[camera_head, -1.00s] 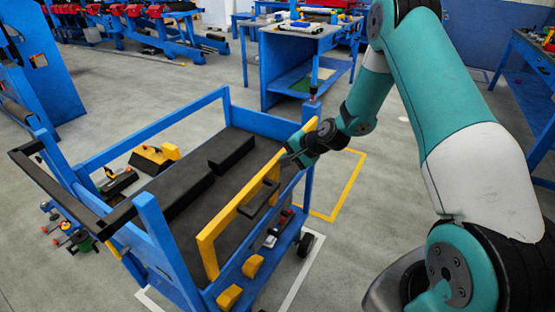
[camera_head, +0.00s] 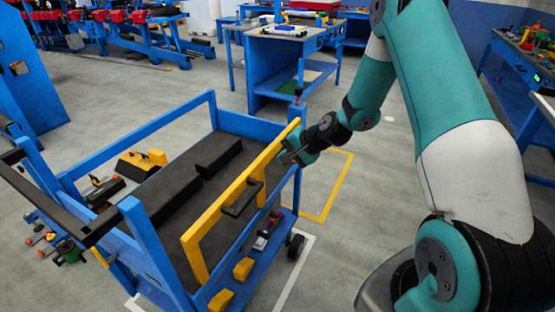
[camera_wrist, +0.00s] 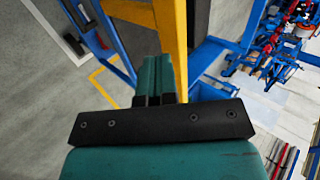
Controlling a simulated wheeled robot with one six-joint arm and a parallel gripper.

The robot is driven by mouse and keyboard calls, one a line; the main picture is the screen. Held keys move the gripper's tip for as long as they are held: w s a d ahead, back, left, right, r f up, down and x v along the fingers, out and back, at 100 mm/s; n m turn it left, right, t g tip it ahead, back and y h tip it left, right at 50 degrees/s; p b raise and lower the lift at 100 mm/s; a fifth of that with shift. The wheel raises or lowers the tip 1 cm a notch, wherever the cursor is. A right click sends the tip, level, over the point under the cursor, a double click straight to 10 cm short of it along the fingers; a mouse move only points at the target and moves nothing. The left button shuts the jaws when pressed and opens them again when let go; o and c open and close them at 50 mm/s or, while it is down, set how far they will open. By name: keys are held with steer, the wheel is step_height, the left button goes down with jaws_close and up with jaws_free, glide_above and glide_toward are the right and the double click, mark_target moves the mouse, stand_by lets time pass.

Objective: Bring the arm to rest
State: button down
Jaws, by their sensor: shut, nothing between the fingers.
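My gripper (camera_head: 283,157) is at the end of my teal and white arm, close beside the yellow frame (camera_head: 222,203) on the near long side of a blue cart (camera_head: 145,125). In the wrist view the two teal fingers (camera_wrist: 158,72) are pressed together with nothing between them. The yellow frame (camera_wrist: 170,25) stands just beyond the fingertips in that view. I cannot tell whether they touch it. My arm reaches out from the right of the head view, bent.
Grey floor (camera_head: 330,225) is free between the cart and my arm.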

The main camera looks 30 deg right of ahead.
steer(key=d+v, duration=0.1)
steer(key=v, duration=0.6)
steer(key=s+a+r+n+g, duration=0.1)
steer(key=s+a+r+n, duration=0.25)
steer(key=a, duration=0.25)
steer(key=s+a+r+n+g+y, duration=0.1)
steer(key=s+a+r+n+g, duration=0.15)
steer(key=a+r, duration=0.2)
steer(key=s+a+r+n+g, duration=0.1)
steer(key=s+a+r+n, duration=0.15)
steer(key=a, duration=0.45)
steer(key=s+a+r+n+g, duration=0.1)
steer(key=s+a+r+n, duration=0.1)
steer(key=s, duration=0.4)
steer(key=s+a+r+n+g+h+p, duration=0.1)
steer(key=s+a+r+n, duration=0.1)
steer(key=s, duration=0.4)
steer(key=s+a+r+n+g+h, duration=0.1)
steer(key=s+a+r+n, duration=0.1)
steer(key=s+n, duration=0.4)
steer(key=shift+s+a+r+p, duration=0.3)
steer(key=shift+s+r+p, duration=0.1)
steer(key=shift+r, duration=0.4)
